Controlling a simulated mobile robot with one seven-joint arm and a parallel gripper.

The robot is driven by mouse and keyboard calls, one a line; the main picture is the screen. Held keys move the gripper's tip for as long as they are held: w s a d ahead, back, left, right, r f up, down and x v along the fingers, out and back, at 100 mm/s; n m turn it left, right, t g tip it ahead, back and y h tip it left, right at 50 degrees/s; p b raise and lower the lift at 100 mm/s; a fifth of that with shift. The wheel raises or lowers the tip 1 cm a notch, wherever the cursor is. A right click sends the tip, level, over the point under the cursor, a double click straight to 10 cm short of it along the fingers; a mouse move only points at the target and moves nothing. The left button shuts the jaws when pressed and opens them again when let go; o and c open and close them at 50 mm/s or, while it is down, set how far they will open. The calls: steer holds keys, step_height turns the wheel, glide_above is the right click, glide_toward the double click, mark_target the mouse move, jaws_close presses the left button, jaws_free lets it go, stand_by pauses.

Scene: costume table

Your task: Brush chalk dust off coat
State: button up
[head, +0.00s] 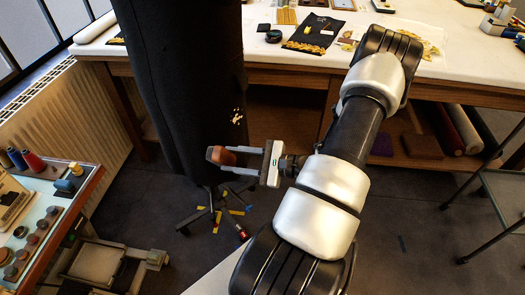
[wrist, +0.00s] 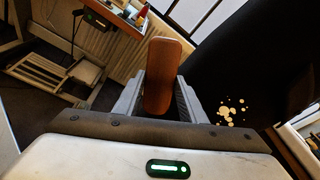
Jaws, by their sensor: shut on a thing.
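The dark coat (head: 185,85) hangs upright on a stand with a wheeled base. A cluster of pale chalk spots (head: 237,117) shows on its lower right side; the spots also show in the wrist view (wrist: 230,111), to the right of my fingers. My gripper (head: 222,156) is shut on a brown wooden brush (wrist: 161,75), which stands out between the fingers. In the head view, my gripper and the brush are in front of the coat's lower part, below the spots. I cannot tell whether the brush touches the coat. The bristles are hidden.
A long worktable (head: 290,70) with fabric and trims stands behind. A radiator (head: 60,120) and a side table (head: 50,205) with thread spools are at the left. A low wooden step (head: 100,262) is on the floor there. A metal-legged stand (head: 495,195) is at the right.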

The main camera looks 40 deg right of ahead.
steer(key=s+d+m+t+h+b, duration=0.1)
steer(key=d+m+t+h, duration=0.4)
steer(key=d, duration=0.5)
steer(key=shift+n+g+h, duration=0.3)
steer(key=shift+n+g, duration=0.1)
steer(key=shift+g, duration=0.2)
steer(key=shift+w+a+r+b, duration=0.1)
steer(key=shift+w+a+r, duration=0.1)
steer(key=shift+w, duration=0.75)
steer(key=shift+w+a+r+b, duration=0.1)
steer(key=shift+w+a, duration=0.05)
steer(key=shift+w, duration=0.8)
steer(key=shift+w+a+r+b, duration=0.1)
steer(key=shift+w+a+r, duration=0.1)
steer(key=shift+w, duration=0.75)
steer(key=shift+w+a, duration=0.15)
steer(key=shift+w, duration=0.55)
steer(key=shift+w+a, duration=0.1)
steer(key=shift+w, duration=0.55)
steer(key=shift+d, duration=0.1)
steer(key=w+d+b, duration=0.1)
steer(key=d+b, duration=0.1)
steer(key=d, duration=0.5)
steer(key=shift+w, duration=0.2)
